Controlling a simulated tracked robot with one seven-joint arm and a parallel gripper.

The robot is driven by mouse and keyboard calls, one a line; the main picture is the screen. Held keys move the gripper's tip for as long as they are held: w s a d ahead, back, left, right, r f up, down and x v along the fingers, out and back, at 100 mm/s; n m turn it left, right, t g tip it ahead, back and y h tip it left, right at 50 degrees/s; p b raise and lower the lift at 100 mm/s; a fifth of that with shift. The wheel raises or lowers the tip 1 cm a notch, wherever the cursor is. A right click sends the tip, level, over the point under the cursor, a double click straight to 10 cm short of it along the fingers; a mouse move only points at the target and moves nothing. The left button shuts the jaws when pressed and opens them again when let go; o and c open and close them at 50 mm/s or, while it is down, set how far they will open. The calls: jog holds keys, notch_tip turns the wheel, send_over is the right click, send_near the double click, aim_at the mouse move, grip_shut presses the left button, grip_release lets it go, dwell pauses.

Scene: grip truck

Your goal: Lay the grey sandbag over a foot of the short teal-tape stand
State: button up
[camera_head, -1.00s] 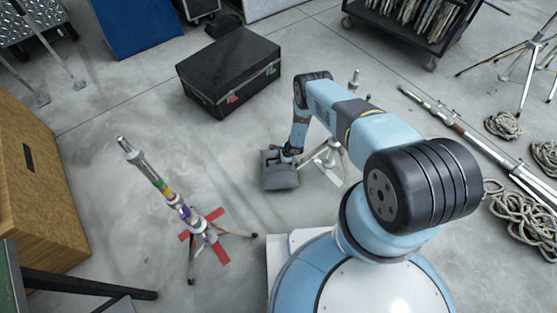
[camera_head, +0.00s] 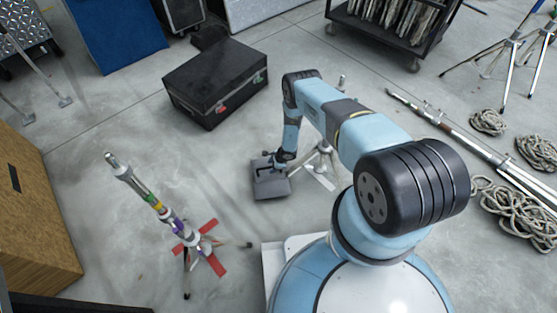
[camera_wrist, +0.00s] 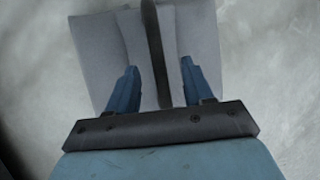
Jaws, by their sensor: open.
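The grey sandbag (camera_head: 270,188) lies low near the floor below my arm, left of a short silver stand (camera_head: 326,158). My arm partly covers this stand, and I cannot make out teal tape on it. I cannot tell whether the bag rests on one of its feet. My gripper (camera_head: 281,160) is at the top of the bag. In the wrist view my gripper (camera_wrist: 157,80) is open, one finger on each side of the bag's dark strap (camera_wrist: 153,40), with gaps to it. The bag's grey panels (camera_wrist: 98,45) spread out to both sides.
A taller stand with several coloured tape bands (camera_head: 153,202) stands at left on a red floor cross (camera_head: 213,263). A black case (camera_head: 217,85) lies behind the bag. Long poles (camera_head: 455,125) and coiled ropes (camera_head: 515,215) lie at right. Floor left of the bag is clear.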

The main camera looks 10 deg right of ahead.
jog(key=v, duration=1.1)
jog(key=shift+r, duration=0.1)
